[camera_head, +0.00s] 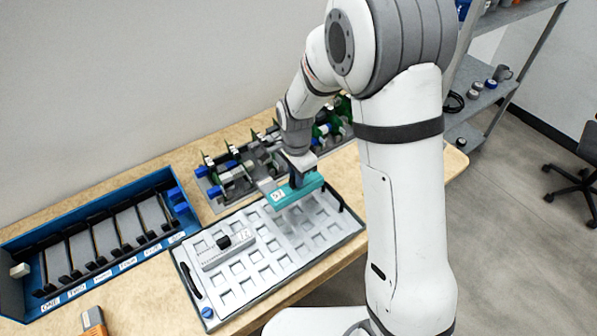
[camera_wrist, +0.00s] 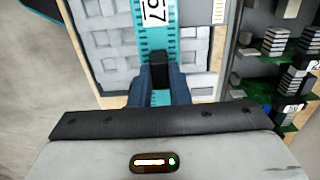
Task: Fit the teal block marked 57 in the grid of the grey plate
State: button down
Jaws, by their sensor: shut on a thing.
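The teal block (camera_head: 307,186) is held by my gripper (camera_head: 297,179) over the back right part of the grey plate (camera_head: 215,305). In the wrist view the teal block (camera_wrist: 154,42) runs away from my gripper (camera_wrist: 160,88), and its white label shows a 7 with the other digit partly cut off. My gripper is shut on it. The grey plate has a grid of square pockets and shows on both sides of the block in the wrist view (camera_wrist: 110,62). The block looks to be above the plate; its underside is hidden.
A light grey block with a black knob (camera_head: 226,252) sits on the plate's left part. A blue rack (camera_head: 25,318) with labelled slots stands at the left. Green circuit boards with parts (camera_head: 228,178) stand behind the plate. An orange and grey object (camera_head: 94,321) lies at the front left.

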jog(key=shift+f+b, duration=1.1)
jog(key=shift+f, duration=0.8)
jog(key=shift+f+b, duration=1.65)
jog(key=shift+f, duration=0.65)
jog(key=shift+s, duration=0.1)
jog(key=shift+f+b, duration=0.25)
jog(key=shift+b, duration=0.05)
jog(key=c, duration=1.3)
grip_release()
jog(key=c, duration=0.3)
jog(key=shift+s, duration=0.1)
jog(key=shift+c, duration=0.2)
jog(key=shift+r+p, duration=1.15)
jog(key=shift+r, duration=0.95)
